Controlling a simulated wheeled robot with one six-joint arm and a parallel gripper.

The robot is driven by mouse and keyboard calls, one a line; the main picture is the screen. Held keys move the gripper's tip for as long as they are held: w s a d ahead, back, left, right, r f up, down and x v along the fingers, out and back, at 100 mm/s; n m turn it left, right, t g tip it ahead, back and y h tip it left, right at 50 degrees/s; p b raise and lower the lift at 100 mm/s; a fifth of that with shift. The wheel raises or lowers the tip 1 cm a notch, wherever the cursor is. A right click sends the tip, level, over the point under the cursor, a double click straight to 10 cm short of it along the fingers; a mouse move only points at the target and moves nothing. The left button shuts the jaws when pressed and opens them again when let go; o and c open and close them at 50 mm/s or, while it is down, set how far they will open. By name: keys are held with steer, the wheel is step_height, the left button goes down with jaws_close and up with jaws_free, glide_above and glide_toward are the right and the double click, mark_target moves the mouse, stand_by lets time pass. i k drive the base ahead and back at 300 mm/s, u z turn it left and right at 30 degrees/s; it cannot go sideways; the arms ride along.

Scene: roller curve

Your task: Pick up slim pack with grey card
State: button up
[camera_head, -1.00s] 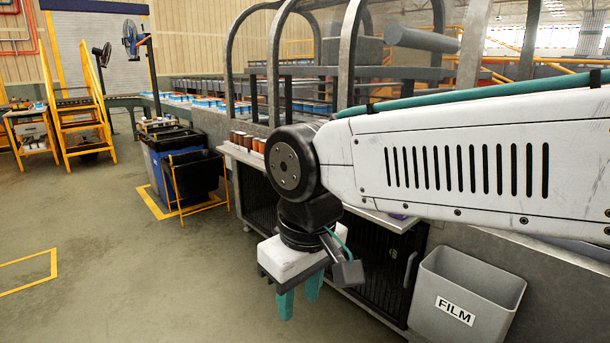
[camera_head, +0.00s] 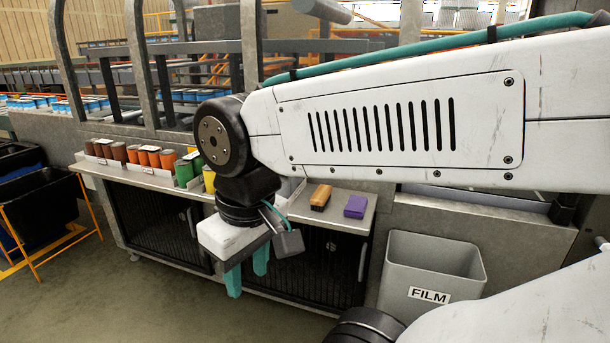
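No slim pack with a grey card can be made out. Small packs stand in rows on the steel counter (camera_head: 140,178): dark brown packs (camera_head: 104,148), orange packs (camera_head: 150,156), green packs (camera_head: 184,172) and a yellow pack (camera_head: 209,180) partly behind my arm. Their cards are too small to tell apart. My gripper (camera_head: 247,283) points down in front of the counter. Its two teal fingers are apart with nothing visible between them. My wrist and forearm hide part of the counter.
A tan and dark block (camera_head: 321,197) and a purple block (camera_head: 355,207) lie on the counter's right part. A grey FILM bin (camera_head: 432,270) stands at right. A black bin (camera_head: 38,205) in an orange frame stands at left. Metal hoops (camera_head: 140,65) rise behind the counter.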

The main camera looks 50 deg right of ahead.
mark_target(292, 188)
steer(key=z, duration=0.9)
steer(key=i, duration=0.95)
steer(key=z, duration=0.9)
